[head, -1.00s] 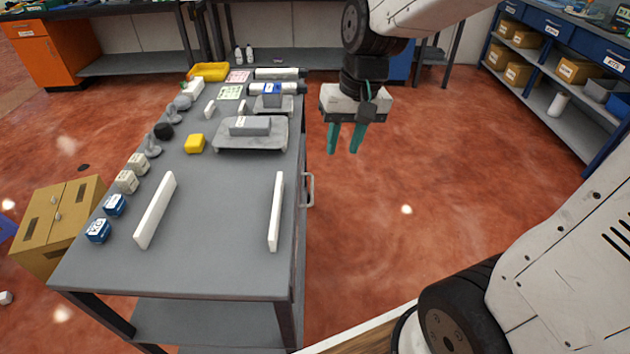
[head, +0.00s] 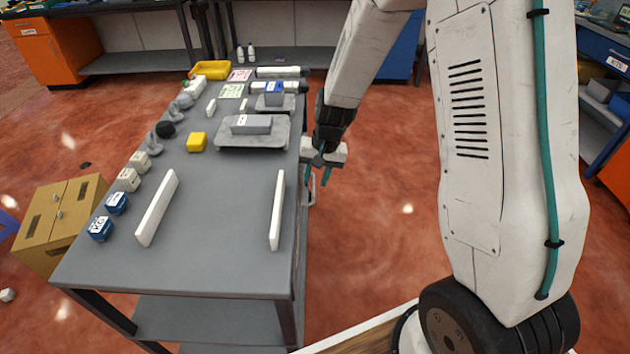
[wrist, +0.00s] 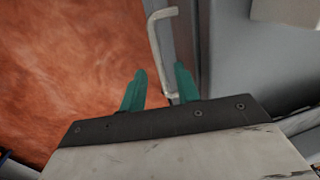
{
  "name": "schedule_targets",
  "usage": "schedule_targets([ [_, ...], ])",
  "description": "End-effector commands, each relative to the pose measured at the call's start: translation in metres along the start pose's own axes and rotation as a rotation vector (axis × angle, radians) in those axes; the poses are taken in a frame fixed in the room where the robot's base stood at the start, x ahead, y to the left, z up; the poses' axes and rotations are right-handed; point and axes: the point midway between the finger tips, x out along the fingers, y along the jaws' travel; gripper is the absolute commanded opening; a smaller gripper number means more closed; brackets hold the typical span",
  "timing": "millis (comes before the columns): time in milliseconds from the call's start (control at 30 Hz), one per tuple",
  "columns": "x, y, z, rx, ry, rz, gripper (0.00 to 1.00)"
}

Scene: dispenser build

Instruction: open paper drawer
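The drawer handle (head: 312,193) is a pale U-shaped bar on the right side of the grey workbench (head: 215,265). In the wrist view the handle (wrist: 156,42) runs away from the gripper, with its near end between the two teal fingers. My gripper (head: 317,177) is open beside the bench's right side, at the handle. In the wrist view its fingers (wrist: 158,85) stand apart with only the handle between them. I cannot tell whether either finger touches it. The drawer front is mostly hidden in the head view.
On the bench are two white upright strips (head: 157,208), a scale (head: 252,133), a yellow block (head: 196,142) and several small weights. The red floor (head: 400,250) right of the bench is clear.

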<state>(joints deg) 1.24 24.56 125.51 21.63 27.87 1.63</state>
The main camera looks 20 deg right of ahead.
Motion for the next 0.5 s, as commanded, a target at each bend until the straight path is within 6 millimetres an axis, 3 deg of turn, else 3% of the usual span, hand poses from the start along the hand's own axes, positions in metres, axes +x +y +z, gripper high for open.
schedule_targets([
  [200,0.018,0.000,0.000,0.000,-0.001,0.000,0.32],
  [467,0.019,0.000,0.000,0.000,0.000,0.000,0.32],
  [500,0.019,0.000,0.000,0.000,0.000,0.000,0.20],
])
